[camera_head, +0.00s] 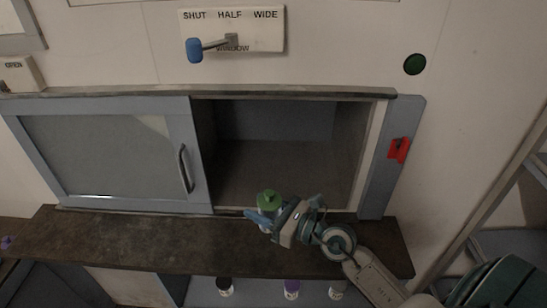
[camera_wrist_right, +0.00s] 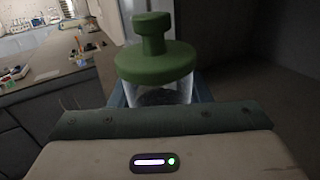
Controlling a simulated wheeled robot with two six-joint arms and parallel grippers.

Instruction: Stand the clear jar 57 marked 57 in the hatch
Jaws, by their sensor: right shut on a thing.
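A clear jar with a green lid and knob (camera_head: 268,201) is upright in my right gripper (camera_head: 266,221) at the front edge of the hatch (camera_head: 280,165). The jar (camera_wrist_right: 155,62) also fills the middle of the right wrist view, with dark contents visible through its wall. My right gripper is shut on it. No number can be read on the jar in either view. The hatch opening is empty inside, and its right half is uncovered. My left gripper is not in view.
A grey sliding pane with a handle (camera_head: 185,168) covers the hatch's left half. A dark ledge (camera_head: 130,236) runs below. A red latch (camera_head: 398,150) is on the right frame. A blue-knobbed lever (camera_head: 195,50) is above.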

